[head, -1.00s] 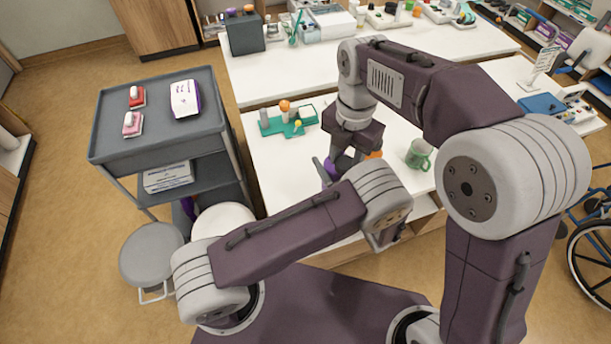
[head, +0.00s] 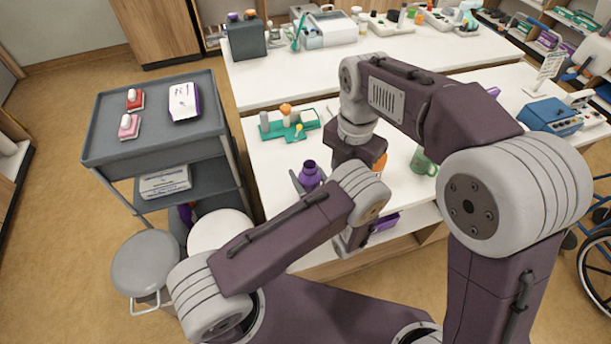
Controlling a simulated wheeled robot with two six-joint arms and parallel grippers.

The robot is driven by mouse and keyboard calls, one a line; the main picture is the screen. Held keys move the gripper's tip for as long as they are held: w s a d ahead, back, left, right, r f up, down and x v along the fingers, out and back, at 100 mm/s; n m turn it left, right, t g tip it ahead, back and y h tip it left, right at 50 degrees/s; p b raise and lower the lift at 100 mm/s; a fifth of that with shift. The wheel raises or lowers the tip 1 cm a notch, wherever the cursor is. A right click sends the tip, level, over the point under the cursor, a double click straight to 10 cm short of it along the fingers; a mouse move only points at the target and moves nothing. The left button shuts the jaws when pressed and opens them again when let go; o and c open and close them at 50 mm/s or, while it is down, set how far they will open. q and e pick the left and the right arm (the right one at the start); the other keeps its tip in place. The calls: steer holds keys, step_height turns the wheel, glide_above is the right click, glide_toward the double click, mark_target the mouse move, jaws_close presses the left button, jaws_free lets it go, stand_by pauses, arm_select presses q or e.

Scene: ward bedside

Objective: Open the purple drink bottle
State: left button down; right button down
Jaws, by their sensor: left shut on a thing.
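The purple drink bottle (head: 311,176) is upright over the near white table, its narrow neck facing up. I cannot tell whether a cap sits on it. My left gripper (head: 308,184) is shut on the bottle; a grey finger shows at its left side, and my left forearm hides the lower part. My right arm reaches in from the right, with its dark gripper body just to the right of the bottle and apart from it. The fingers of my right gripper are hidden behind my left wrist.
A green mug (head: 422,163) and an orange-topped item (head: 380,163) stand right of the bottle. A teal tray (head: 291,128) with small items lies behind it. The white tabletop (head: 265,165) left of the bottle is clear.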

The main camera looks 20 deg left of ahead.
steer(key=shift+s, duration=0.1)
arm_select(q)
steer(key=shift+c, duration=2.3)
jaws_free()
arm_select(e)
steer(key=shift+r, duration=0.25)
arm_select(q)
steer(key=b, duration=0.2)
glide_toward(315, 187)
steer(key=x, duration=0.4)
steer(key=shift+w+a+f, duration=0.1)
steer(key=shift+a, duration=0.05)
arm_select(e)
step_height(315, 187, down, 2)
steer(key=shift+f, duration=0.1)
arm_select(q)
steer(key=shift+s, duration=0.35)
